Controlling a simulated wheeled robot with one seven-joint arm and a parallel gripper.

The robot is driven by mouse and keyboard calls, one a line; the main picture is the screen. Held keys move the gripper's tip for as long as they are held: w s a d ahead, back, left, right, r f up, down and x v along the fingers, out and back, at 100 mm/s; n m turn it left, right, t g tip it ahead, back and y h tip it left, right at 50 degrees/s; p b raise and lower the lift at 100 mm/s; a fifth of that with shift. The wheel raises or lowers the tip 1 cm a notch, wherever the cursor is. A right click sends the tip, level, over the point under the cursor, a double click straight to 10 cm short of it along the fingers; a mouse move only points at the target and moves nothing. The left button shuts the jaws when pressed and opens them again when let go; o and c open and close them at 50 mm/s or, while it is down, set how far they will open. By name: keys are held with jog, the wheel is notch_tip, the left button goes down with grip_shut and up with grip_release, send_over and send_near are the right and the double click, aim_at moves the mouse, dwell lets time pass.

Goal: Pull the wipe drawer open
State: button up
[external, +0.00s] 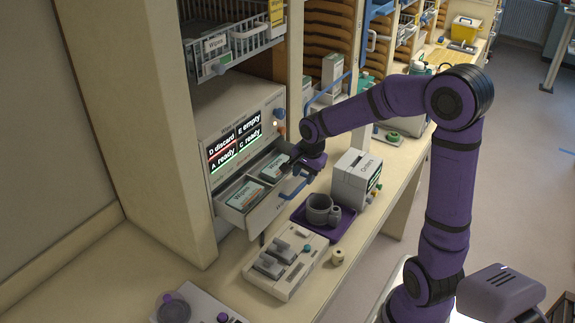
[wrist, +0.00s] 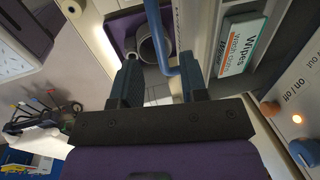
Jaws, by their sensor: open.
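The wipe drawer (external: 262,217) stands pulled out from the warmer cabinet (external: 225,115), with two packs of wipes (external: 244,195) inside it. One pack also shows in the wrist view (wrist: 243,45). The drawer's blue handle (external: 294,191) is on its front face. My gripper (external: 297,165) is at the drawer front, just above the handle. In the wrist view my gripper (wrist: 161,72) is open, and the blue handle (wrist: 154,28) runs down between its fingers, closer to the right finger. Whether a finger touches the handle I cannot tell.
A purple tray (external: 333,229) with a grey mug (external: 320,209) stands in front of the drawer. A white box (external: 356,178) stands to its right, and a grey switch panel (external: 284,266) lies in front. A wire basket (external: 228,45) hangs above the cabinet.

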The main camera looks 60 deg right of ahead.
aim_at(301, 186)
jog(key=shift+w+f, duration=0.2)
jog(key=shift+f, duration=0.85)
jog(key=shift+w+f, duration=0.2)
jog(key=shift+f, duration=0.8)
grip_shut()
